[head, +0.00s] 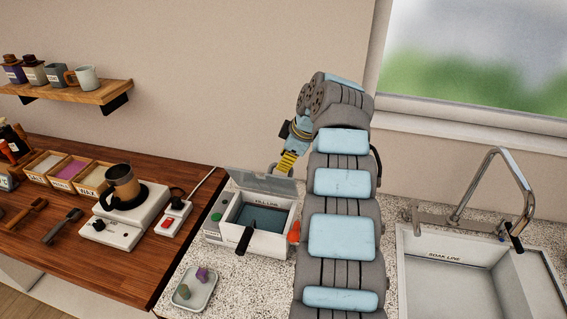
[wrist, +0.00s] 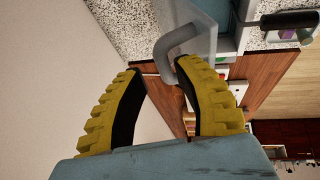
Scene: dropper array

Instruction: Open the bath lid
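The bath (head: 270,243) is a white box on the speckled counter, with blue-grey liquid and a dark-handled tool inside. Its grey lid (head: 255,184) stands raised at the back edge, so the bath is open at the top. My gripper (head: 286,164) is behind the lid's upper right part. In the wrist view the lid's grey curved handle (wrist: 183,38) is by my gripper (wrist: 158,68). The yellow fingers are spread with a clear gap. The right fingertip overlaps the handle's end in view; I cannot tell whether they touch.
A small tray (head: 207,292) with two small blocks lies in front of the bath. A hotplate (head: 133,220) with a mug stands on the wooden counter at left. A sink (head: 415,265) with a tap is at right. My arm crosses close beside the bath's right side.

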